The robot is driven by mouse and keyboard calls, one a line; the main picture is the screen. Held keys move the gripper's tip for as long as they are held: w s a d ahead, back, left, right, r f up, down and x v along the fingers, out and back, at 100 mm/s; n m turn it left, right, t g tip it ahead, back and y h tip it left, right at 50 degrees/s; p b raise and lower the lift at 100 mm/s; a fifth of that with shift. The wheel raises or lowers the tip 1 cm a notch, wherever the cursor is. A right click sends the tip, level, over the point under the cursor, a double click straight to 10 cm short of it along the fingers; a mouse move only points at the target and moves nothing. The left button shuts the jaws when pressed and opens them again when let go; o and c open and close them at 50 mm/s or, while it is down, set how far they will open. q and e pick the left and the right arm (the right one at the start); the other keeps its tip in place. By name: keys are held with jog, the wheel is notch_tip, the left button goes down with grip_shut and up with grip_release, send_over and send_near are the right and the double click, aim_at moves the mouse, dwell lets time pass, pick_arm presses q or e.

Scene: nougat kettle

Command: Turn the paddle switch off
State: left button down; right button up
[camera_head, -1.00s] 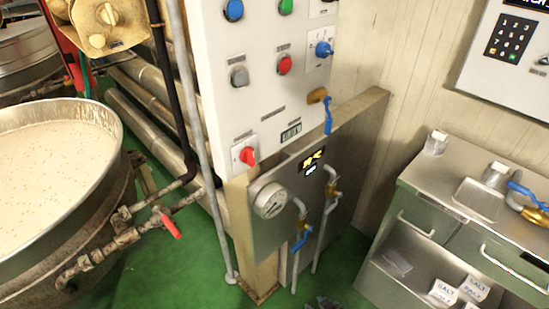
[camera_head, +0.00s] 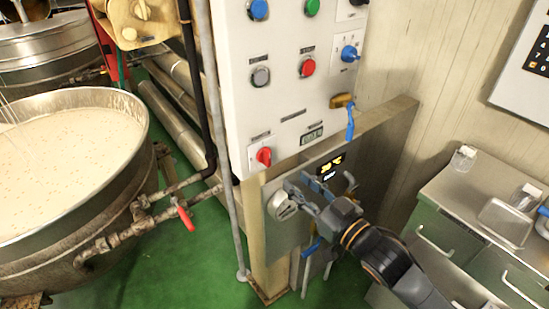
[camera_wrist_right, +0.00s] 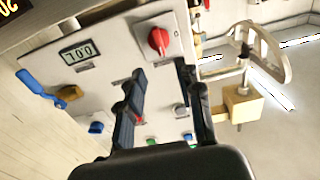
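A red rotary knob (camera_head: 264,156) sits on a white plate at the lower left of the control panel; its label is too small to read. I take it for the paddle switch. In the right wrist view the red knob (camera_wrist_right: 158,40) lies ahead, between and beyond the fingertips. My right gripper (camera_head: 314,187) is open and empty, below and to the right of the knob, apart from it, in front of the gauge box. Its two spread fingers also show in the wrist view (camera_wrist_right: 159,70). My left gripper is out of view.
The white panel (camera_head: 285,105) carries blue, green, grey and red buttons and a blue-handled valve (camera_head: 350,122). A pressure gauge (camera_head: 281,207) is close to my right gripper. A kettle of pale mix (camera_head: 135,130) stands left, a steel bench (camera_head: 465,205) right.

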aim_at(270, 158)
jog(key=p+x, duration=0.1)
jog(key=x, duration=1)
grip_shut()
